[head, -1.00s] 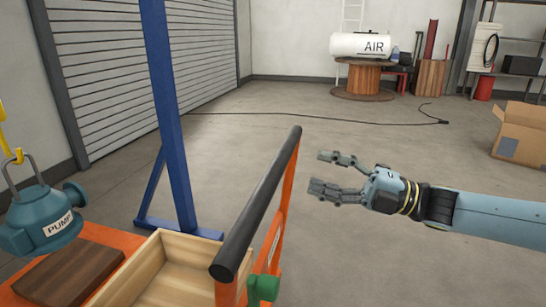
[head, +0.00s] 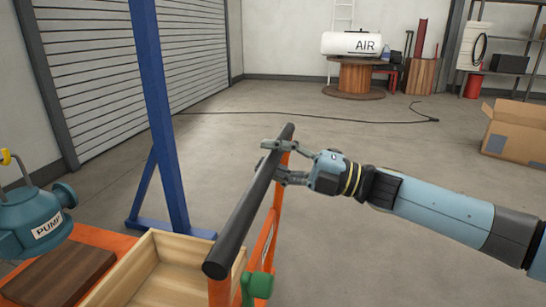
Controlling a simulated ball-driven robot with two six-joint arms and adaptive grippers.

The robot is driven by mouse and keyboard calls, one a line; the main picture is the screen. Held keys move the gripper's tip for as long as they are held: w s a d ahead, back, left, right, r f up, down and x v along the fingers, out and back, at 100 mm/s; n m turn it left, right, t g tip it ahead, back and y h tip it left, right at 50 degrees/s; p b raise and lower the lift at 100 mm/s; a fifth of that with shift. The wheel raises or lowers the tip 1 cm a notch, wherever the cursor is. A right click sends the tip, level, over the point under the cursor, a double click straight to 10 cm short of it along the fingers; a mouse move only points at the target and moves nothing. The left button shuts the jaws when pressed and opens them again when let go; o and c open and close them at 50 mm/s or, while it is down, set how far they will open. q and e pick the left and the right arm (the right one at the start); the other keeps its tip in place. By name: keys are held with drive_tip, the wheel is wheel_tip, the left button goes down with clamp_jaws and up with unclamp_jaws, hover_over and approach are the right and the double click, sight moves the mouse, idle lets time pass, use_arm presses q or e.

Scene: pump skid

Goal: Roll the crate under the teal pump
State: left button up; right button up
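The teal pump (head: 38,226), labelled PUMP, hangs by its grey bail from a yellow hook (head: 7,157) at the left edge, partly cut off. The open pale wooden crate (head: 182,251) sits on an orange cart (head: 95,236), right of the pump and below it in the picture. The cart's black push bar (head: 240,219) slants along its right side on orange uprights. My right gripper (head: 274,160) is at the bar's far end, its fingers apart, one over the bar and one below it. Firm contact cannot be told. My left gripper is out of view.
A dark wooden block (head: 58,277) lies on the cart beside the crate. A blue hoist post (head: 160,120) with a splayed foot stands just behind the cart. A black cable (head: 300,120) crosses the floor farther back. A cardboard box (head: 508,128) stands right; mid floor is clear.

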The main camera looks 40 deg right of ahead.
clamp_jaws()
drive_tip(key=shift+f, duration=0.15)
idle(0.4)
drive_tip(key=shift+a, duration=0.1)
